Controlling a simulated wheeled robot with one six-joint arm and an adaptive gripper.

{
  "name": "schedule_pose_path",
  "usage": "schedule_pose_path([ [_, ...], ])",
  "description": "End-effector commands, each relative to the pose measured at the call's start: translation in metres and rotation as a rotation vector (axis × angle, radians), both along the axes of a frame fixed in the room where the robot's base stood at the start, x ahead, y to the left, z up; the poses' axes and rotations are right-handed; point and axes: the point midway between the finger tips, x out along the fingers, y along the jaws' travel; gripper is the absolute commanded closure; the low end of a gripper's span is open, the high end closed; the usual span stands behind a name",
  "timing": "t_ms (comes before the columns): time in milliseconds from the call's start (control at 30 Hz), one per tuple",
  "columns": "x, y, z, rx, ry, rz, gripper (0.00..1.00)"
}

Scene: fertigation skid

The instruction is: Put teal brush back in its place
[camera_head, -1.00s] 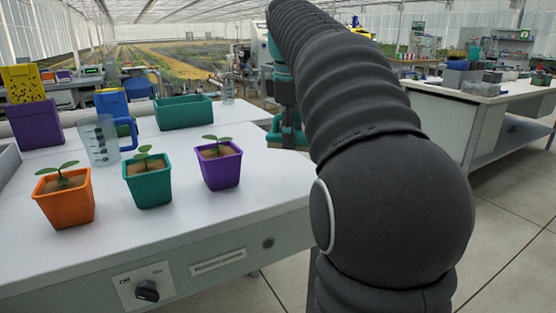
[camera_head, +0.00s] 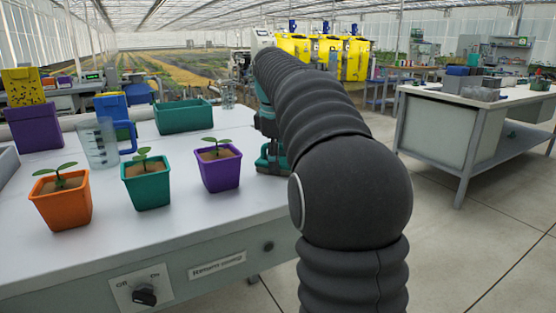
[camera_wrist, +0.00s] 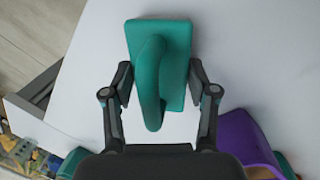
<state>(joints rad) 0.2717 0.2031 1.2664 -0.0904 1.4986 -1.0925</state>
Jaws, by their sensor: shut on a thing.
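The teal brush (camera_wrist: 176,66) shows in the wrist view as a flat rectangular block with a curved handle. My gripper (camera_wrist: 158,80) has its two dark fingers on either side of the handle and is shut on it. The white bench top (camera_wrist: 240,60) lies beneath the brush; I cannot tell whether the brush touches it. In the head view, my gripper and the brush (camera_head: 272,160) are at the bench's right edge, just right of the purple pot, mostly hidden by my arm.
Orange (camera_head: 62,202), teal (camera_head: 147,184) and purple (camera_head: 218,168) pots with seedlings stand on the bench. A clear jug (camera_head: 97,143) and a green trough (camera_head: 183,117) are behind them. Another bench (camera_head: 440,125) stands right, across open floor.

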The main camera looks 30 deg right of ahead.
Motion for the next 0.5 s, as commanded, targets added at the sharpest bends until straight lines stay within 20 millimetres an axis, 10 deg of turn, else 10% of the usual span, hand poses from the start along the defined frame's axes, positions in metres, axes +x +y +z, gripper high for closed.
schedule_pose_path([
  [267,-0.0003,0.0,-0.0028,0.001,0.001,0.0,0.8],
  [300,-0.0002,-0.0001,-0.0024,0.001,0.001,0.0,0.34],
  [500,-0.0001,0.0,-0.0022,0.001,0.001,0.0,0.17],
])
